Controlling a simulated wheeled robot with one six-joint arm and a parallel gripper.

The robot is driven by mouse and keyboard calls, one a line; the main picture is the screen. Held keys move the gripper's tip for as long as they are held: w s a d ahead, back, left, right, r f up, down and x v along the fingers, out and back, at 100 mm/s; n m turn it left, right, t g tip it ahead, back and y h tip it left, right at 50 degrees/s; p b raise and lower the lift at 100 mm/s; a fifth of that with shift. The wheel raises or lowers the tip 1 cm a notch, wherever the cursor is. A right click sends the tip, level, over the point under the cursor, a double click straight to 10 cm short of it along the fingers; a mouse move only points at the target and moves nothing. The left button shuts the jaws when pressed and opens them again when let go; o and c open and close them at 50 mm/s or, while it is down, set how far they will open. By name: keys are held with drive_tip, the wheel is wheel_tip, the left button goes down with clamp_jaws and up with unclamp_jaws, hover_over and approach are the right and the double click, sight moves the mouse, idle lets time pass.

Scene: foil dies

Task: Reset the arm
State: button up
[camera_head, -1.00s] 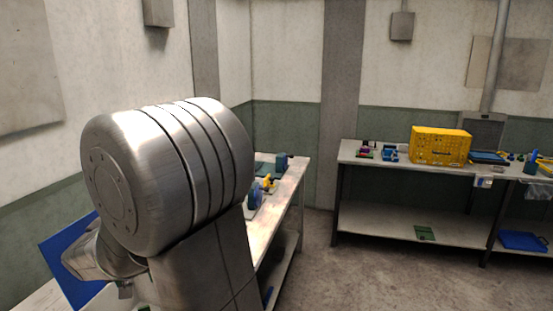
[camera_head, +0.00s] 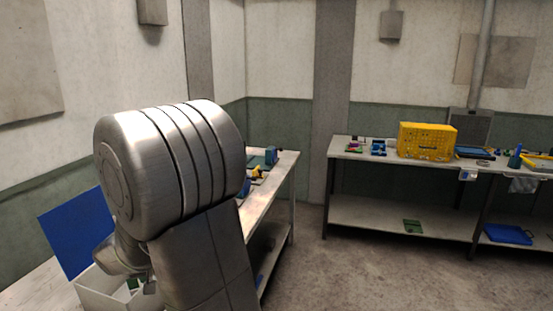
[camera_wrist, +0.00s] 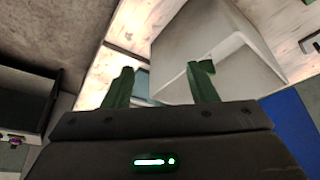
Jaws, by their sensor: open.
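My gripper (camera_wrist: 162,86) shows in the wrist view with its two green fingers apart and nothing between them. Beyond the fingers is a white open box (camera_wrist: 190,45) on a pale worktop.
The near worktop (camera_head: 280,168) runs along the left wall with several small blue and yellow items at its far end. A second bench (camera_head: 345,160) at the back right holds a yellow crate (camera_head: 427,141) and trays. The floor (camera_head: 345,270) between them is clear.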

drive_tip(key=w+d+f+m+b, duration=0.1)
drive_tip(key=w+d+f+b, duration=0.1)
drive_tip(key=w+d+f, duration=0.3)
drive_tip(key=shift+d+f+h, duration=0.3)
drive_tip(key=shift+d+f, duration=0.35)
drive_tip(key=shift+d, duration=0.35)
drive_tip(key=shift+d, duration=0.1)
